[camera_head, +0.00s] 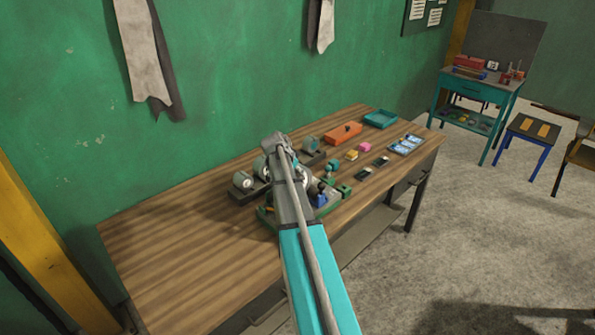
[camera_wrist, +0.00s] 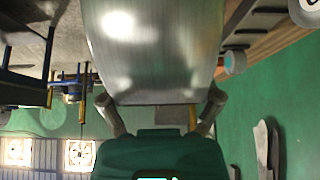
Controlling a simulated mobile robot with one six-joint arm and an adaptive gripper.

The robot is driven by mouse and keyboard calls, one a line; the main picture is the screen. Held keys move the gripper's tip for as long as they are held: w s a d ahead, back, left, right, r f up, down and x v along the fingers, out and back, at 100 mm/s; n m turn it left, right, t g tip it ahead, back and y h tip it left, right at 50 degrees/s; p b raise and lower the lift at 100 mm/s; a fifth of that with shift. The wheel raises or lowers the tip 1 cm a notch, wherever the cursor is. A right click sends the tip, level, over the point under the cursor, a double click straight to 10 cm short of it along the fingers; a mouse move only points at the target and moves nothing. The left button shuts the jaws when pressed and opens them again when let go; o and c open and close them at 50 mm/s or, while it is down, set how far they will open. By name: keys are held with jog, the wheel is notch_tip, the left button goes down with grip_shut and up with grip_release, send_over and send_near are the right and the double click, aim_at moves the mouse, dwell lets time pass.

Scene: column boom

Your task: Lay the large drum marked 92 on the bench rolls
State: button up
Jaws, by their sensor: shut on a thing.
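In the wrist view a large shiny metal drum (camera_wrist: 150,45) fills the top middle, held between the two fingers of my gripper (camera_wrist: 160,98). No number shows on its visible side, so I cannot read whether it is marked 92. In the head view my arm hides most of the gripper, over the middle of the wooden bench (camera_head: 180,245). A small grey drum with a pale marked face (camera_head: 243,181) sits on a dark stand left of my arm. Another grey-green drum (camera_head: 311,145) is just right of it. I cannot make out which are the bench rolls.
A green-edged tray (camera_head: 266,218) with small parts lies partly behind my arm. An orange box (camera_head: 343,134), a teal tray (camera_head: 380,119) and blue-white cards (camera_head: 405,145) lie farther right. The bench's left part is clear. A teal side table (camera_head: 480,88) and a stool (camera_head: 532,130) stand beyond.

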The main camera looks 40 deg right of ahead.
jog(key=shift+f, duration=0.3)
dwell(0.4)
jog(key=o, duration=1.1)
jog(key=shift+r, duration=0.15)
